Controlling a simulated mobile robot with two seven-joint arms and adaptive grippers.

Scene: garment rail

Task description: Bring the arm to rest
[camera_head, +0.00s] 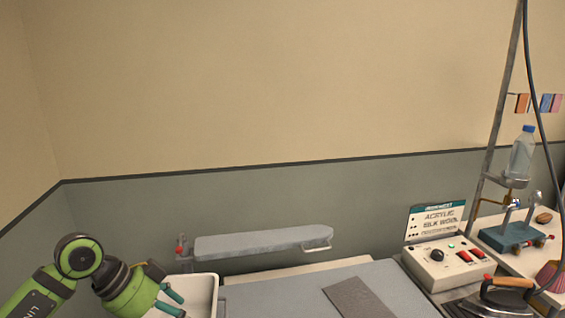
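My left arm comes in from the lower left, green and black. Its gripper (172,300) is at the bottom left, in front of a white bin (207,290). Its two teal fingertips stand a little apart with nothing visible between them. The gripper's lower part is close to the picture's bottom edge. I cannot tell whether it touches the bin. My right gripper is not in view.
A grey padded sleeve board (262,243) stands behind the grey table (280,298). A dark flat pad (358,297) lies on the table. At right are a control box (447,264), an iron (497,296) and a stand with a water bottle (522,153).

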